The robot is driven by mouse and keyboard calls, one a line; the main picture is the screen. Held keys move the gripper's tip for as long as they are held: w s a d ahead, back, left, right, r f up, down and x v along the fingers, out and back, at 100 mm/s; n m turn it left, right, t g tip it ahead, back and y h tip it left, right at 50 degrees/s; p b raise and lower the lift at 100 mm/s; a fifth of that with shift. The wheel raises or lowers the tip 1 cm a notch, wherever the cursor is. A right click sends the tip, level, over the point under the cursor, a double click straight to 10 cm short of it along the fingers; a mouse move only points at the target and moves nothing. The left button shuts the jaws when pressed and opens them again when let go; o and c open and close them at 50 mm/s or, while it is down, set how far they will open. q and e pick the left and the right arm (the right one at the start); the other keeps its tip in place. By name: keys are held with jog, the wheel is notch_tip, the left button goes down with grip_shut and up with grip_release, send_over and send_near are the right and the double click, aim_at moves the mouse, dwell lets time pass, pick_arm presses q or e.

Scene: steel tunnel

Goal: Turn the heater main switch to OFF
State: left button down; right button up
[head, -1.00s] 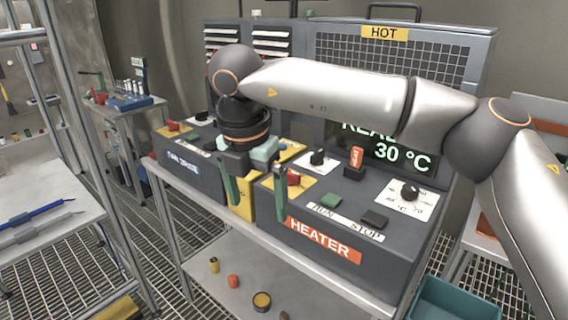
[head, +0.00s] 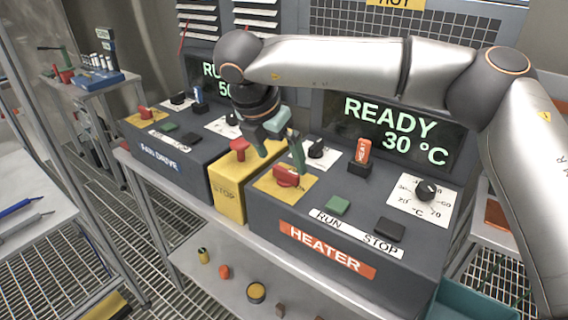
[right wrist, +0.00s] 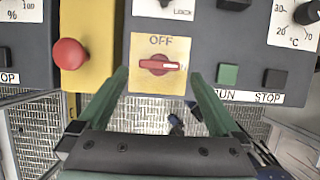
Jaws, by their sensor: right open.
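The heater main switch (head: 288,176) is a red rotary handle on a yellow plate at the left of the grey heater panel (head: 370,222). In the right wrist view the switch (right wrist: 158,65) lies level, its white mark pointing right, with "OFF" printed above it on the plate. My right gripper (head: 281,160) is open and empty, its green fingers just above and behind the switch in the head view. In the right wrist view my right gripper (right wrist: 162,74) has a finger on either side of the plate, apart from the switch. My left gripper is not in view.
A yellow box with a red stop button (head: 239,148) stands just left of the switch. Green (head: 337,206) and dark (head: 390,230) buttons sit to its right. The heater display (head: 395,130) reads READY 30 °C. The fan drive panel (head: 172,155) is further left.

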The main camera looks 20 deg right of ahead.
aim_at(286, 170)
jog(key=shift+p+x, duration=0.3)
jog(key=shift+x, duration=1.9)
jog(key=c, duration=1.2)
